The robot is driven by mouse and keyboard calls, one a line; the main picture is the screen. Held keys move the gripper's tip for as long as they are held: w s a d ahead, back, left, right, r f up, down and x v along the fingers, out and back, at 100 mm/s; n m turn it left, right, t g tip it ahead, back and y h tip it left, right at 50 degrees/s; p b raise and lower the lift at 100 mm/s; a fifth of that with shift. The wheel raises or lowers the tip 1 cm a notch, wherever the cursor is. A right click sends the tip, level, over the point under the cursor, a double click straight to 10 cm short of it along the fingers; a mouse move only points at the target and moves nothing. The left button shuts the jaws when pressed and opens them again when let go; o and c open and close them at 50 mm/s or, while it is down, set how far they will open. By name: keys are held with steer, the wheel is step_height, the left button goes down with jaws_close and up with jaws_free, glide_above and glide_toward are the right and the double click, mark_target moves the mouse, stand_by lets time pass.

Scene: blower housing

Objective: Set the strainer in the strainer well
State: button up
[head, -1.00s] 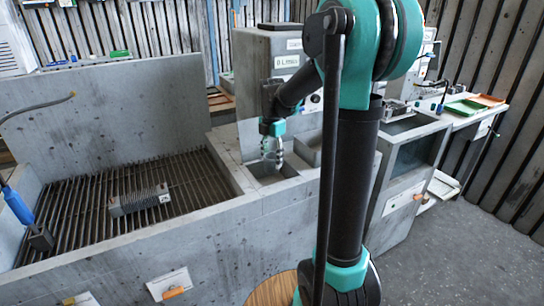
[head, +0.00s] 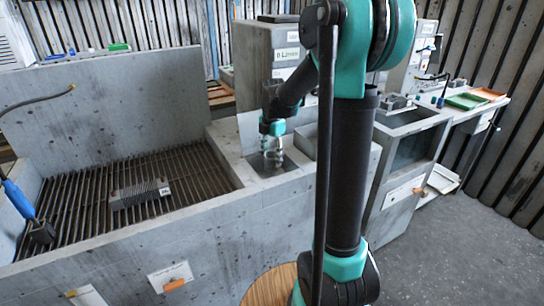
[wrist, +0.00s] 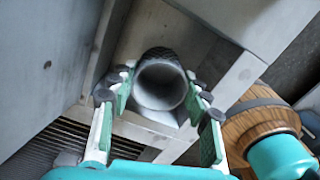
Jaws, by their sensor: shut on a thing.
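The strainer (wrist: 162,84) is a pale grey hollow cylinder with a dark, textured band at its far edge in the wrist view. My gripper (wrist: 158,92) is shut on it, one green-padded finger on each side, and I look into its open mouth. In the head view my gripper (head: 272,151) points down into the strainer well (head: 297,169), a square recess in the grey concrete counter. The strainer is hard to make out there between the fingers. Its lower end and the well floor are hidden, so I cannot tell whether it touches the bottom.
A slatted grate (head: 95,230) with a finned grey block (head: 138,194) on it lies to the left. A grey cabinet (head: 255,70) stands behind the well. A second recess lies just right of the well, partly behind my arm. A round wooden top (head: 270,287) is in front.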

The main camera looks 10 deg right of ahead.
mark_target(272, 168)
steer(key=shift+f, duration=0.15)
steer(key=shift+f, duration=1.35)
steer(key=shift+f, duration=0.15)
steer(key=shift+f, duration=1.05)
steer(key=shift+f, duration=0.15)
stand_by(0.4)
steer(key=o, duration=1.3)
steer(key=shift+o, duration=0.2)
step_height(272, 168, up, 12)
steer(key=shift+r, duration=0.1)
